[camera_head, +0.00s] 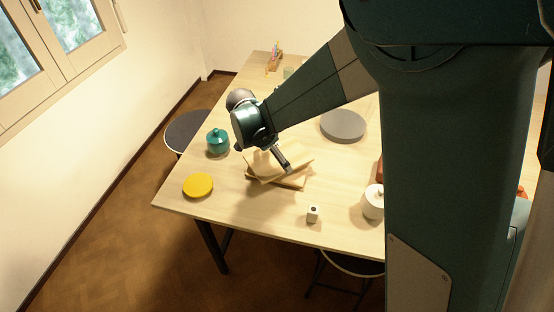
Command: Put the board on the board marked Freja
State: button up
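Pale wooden boards lie stacked or overlapping near the table's middle. An upper board (261,168) sits at an angle across a lower board (291,184). No name can be read on either, so I cannot tell which is marked Freja. My gripper (286,168) points down over the boards, with its dark finger at the upper board. Its fingertips are too small and partly hidden to show whether they are apart or closed on the board. I cannot tell whether the upper board rests flat or is tilted.
On the pale table (240,202) are a teal lidded jar (218,142), a yellow disc (198,185), a grey round disc (343,126), a small white block (313,213) and a white pot (373,202). A wooden holder (275,62) stands at the back.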

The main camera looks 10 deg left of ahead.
jog(key=shift+f, duration=0.95)
jog(key=shift+f, duration=0.2)
jog(key=o, duration=0.8)
jog(key=shift+r, duration=0.25)
jog(key=v, duration=1.2)
